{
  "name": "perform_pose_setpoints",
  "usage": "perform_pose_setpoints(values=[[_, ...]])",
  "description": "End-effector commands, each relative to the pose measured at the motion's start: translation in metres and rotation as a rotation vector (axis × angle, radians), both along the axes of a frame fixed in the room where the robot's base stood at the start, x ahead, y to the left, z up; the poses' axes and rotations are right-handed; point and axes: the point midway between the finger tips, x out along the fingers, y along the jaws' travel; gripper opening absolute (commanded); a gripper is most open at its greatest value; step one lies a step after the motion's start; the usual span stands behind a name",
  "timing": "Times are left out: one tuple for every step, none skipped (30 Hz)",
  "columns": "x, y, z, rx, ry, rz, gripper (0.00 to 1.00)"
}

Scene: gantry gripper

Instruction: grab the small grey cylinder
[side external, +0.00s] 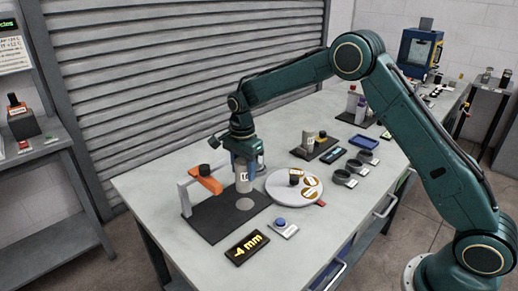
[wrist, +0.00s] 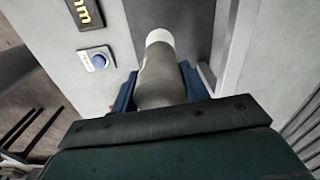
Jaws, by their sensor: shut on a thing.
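The small grey cylinder (side external: 243,183) is upright between the jaws of my gripper (side external: 244,165), above the dark mat (side external: 218,226). A pale label shows on its side. A light round spot (side external: 245,204) lies on the mat just below it, and I cannot tell for sure how big the gap is. In the wrist view, the blue fingers of my gripper (wrist: 158,88) press on both sides of the cylinder (wrist: 160,70), which points away from the camera. My gripper is shut on it.
A grey frame (side external: 185,198) with an orange arm (side external: 207,184) stands close on the left. A round white turntable (side external: 282,192) with discs is close on the right. A blue button (side external: 281,222) and a "4 mm" display (side external: 247,247) sit in front.

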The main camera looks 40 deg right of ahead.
Motion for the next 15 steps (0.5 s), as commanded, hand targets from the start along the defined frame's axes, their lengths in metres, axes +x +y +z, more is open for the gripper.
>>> perform_pose_setpoints(values=[[0.002,0.0,0.013,0.001,-0.008,0.0,0.08],[0.002,0.0,0.019,0.001,-0.008,0.0,0.08],[0.001,0.0,0.028,0.001,-0.008,0.0,0.08],[0.002,0.0,0.035,0.001,-0.009,0.0,0.08],[0.002,0.0,0.041,0.001,-0.008,0.0,0.08],[0.002,0.0,0.05,0.001,-0.009,0.0,0.08],[0.001,0.0,0.057,0.001,-0.008,0.0,0.08],[0.002,0.0,0.063,0.001,-0.009,0.0,0.08],[0.001,0.0,0.071,0.001,-0.007,0.0,0.08],[0.002,0.0,0.077,0.001,-0.008,0.0,0.08],[0.001,0.0,0.083,0.001,-0.007,0.0,0.08],[0.001,0.0,0.09,0.001,-0.007,0.0,0.08],[0.001,0.0,0.096,0.001,-0.007,0.0,0.08],[0.001,0.0,0.1,0.001,-0.007,0.0,0.08],[0.001,0.0,0.106,0.001,-0.006,0.0,0.08]])
